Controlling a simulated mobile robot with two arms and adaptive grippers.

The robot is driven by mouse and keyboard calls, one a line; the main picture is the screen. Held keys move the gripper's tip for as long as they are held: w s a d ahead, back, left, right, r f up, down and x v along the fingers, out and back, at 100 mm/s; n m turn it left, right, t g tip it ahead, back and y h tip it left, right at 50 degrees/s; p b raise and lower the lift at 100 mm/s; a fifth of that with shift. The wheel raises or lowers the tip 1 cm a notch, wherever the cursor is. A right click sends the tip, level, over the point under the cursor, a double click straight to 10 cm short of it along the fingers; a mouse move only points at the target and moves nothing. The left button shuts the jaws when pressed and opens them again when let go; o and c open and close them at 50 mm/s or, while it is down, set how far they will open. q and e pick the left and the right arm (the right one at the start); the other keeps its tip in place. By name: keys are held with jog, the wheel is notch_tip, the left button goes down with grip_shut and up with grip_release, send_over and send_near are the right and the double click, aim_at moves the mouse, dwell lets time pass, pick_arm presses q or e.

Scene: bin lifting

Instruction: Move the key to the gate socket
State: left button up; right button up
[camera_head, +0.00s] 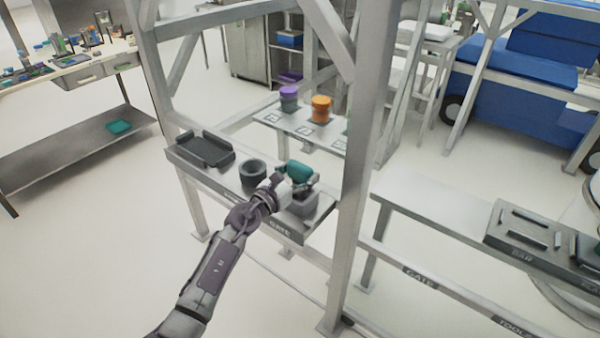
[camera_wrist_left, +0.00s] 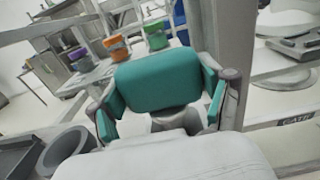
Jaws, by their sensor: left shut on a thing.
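My left gripper (camera_head: 299,178) is shut on a teal block-like piece (camera_head: 299,170), which I take to be the key. In the left wrist view the teal piece (camera_wrist_left: 158,82) sits between the two fingers of the gripper (camera_wrist_left: 165,100). It is over a grey block (camera_head: 302,206) at the right end of a ledge (camera_head: 222,176) marked GATE; I cannot tell whether they touch. A dark round ring-shaped holder (camera_head: 252,173) stands left of the gripper. Which of these is the gate socket is not clear. My right gripper is not in view.
A black tray (camera_head: 205,149) lies at the ledge's left end. A shelf behind holds a purple-topped cylinder (camera_head: 289,98), an orange one (camera_head: 321,108) and a green one (camera_wrist_left: 156,36). A thick grey post (camera_head: 362,180) stands right of the gripper. A rail marked GATE and TOOL runs right.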

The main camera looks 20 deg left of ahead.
pick_arm(q)
jog(key=shift+f+b, duration=1.1)
jog(key=shift+f, duration=0.15)
dwell(0.4)
jog(key=o, duration=1.3)
jog(key=shift+c, duration=0.2)
notch_tip(320, 180, up, 9)
jog(key=p, duration=0.9)
